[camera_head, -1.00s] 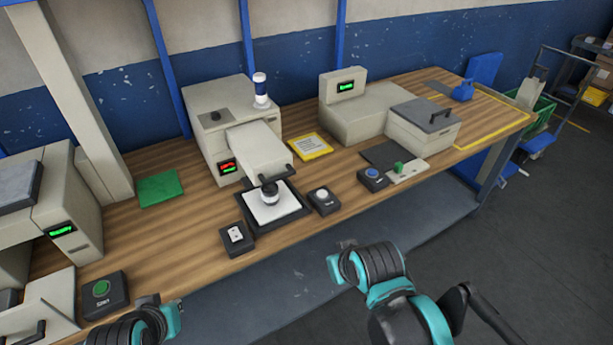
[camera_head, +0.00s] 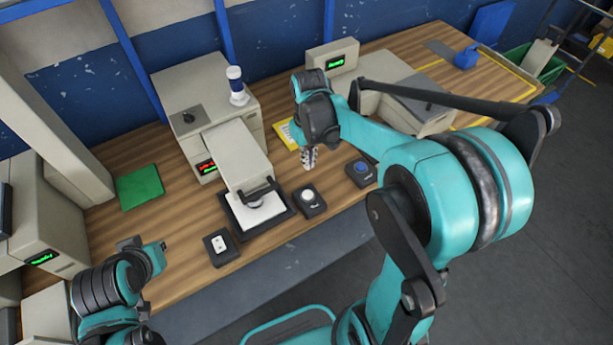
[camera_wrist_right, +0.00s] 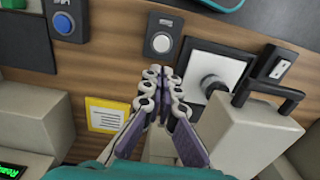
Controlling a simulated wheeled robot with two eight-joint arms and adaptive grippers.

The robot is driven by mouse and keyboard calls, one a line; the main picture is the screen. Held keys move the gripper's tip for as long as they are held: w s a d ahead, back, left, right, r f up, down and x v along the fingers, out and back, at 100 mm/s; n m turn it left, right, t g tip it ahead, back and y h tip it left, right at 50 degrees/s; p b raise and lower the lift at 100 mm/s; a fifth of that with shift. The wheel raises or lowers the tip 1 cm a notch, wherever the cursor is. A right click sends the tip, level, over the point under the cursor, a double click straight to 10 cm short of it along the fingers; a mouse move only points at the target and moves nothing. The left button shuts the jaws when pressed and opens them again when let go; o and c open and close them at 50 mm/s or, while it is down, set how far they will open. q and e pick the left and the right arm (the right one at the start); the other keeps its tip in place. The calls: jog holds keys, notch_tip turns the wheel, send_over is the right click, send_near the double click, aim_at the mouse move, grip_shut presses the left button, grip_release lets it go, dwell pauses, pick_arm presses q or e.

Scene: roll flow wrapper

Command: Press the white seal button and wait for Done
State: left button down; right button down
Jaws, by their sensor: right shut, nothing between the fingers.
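The white seal button (camera_head: 308,196) is a round white cap on a black box, on the wooden bench to the right of the press. It also shows in the right wrist view (camera_wrist_right: 162,43), uncovered. My right gripper (camera_head: 309,163) points down just behind the button box, above the bench, apart from the button. In the right wrist view its fingers (camera_wrist_right: 163,76) are together and empty.
A blue button box (camera_head: 361,171) stands to the right of the white one. A black switch box (camera_head: 220,245) stands left of the press tray (camera_head: 243,222). A dark handle (camera_head: 257,190) sticks out over the tray. A yellow-framed card (camera_wrist_right: 107,115) lies behind.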

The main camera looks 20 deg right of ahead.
aim_at(308, 194)
jog(key=shift+s, duration=0.1)
jog(key=shift+f, duration=0.1)
notch_tip(308, 194, down, 14)
jog(key=b, duration=0.4)
dwell(0.4)
